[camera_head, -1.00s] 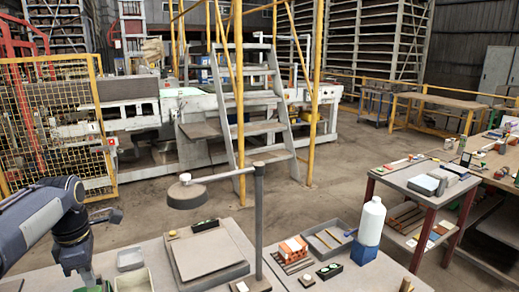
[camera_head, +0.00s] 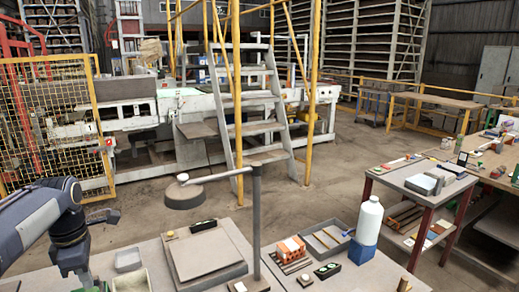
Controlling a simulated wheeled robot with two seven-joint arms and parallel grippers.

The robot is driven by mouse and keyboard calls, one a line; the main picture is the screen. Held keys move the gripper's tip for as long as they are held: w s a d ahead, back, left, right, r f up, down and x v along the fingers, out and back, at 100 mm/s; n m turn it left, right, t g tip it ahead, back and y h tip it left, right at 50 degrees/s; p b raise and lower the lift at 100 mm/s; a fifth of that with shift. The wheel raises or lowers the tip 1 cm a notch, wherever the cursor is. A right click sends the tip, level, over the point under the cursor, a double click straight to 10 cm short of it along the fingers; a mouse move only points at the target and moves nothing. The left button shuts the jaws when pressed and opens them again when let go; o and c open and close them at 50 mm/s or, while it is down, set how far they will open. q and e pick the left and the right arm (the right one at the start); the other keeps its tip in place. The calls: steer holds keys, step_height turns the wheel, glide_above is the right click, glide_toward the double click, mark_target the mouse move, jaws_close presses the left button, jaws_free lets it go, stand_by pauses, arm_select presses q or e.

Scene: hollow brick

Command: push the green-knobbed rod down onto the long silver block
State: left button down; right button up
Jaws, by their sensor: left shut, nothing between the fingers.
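My left gripper (camera_head: 85,277) hangs pointing down over the near left part of the table, at the bottom edge of the head view. It is shut with nothing in it. A small green patch (camera_head: 104,287) shows just right of the fingertips at the frame's bottom edge; it may be the green knob, but most of it is cut off. I cannot tell whether the gripper touches it. The rod's shaft and the long silver block cannot be made out. My right gripper is not in view.
A small grey tray (camera_head: 128,259) and a pale bin (camera_head: 131,281) stand right of the gripper. Further right are a flat grey slab (camera_head: 205,254), a lamp-like post (camera_head: 257,220), orange blocks (camera_head: 291,245) and a white bottle (camera_head: 370,219) on a blue base.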

arm_select(q)
steer(key=shift+f, duration=0.1)
stand_by(0.5)
steer(key=shift+f+b, duration=0.55)
steer(key=shift+f, duration=0.2)
steer(key=shift+r, duration=0.15)
stand_by(0.3)
step_height(320, 180, up, 7)
steer(key=p, duration=0.7)
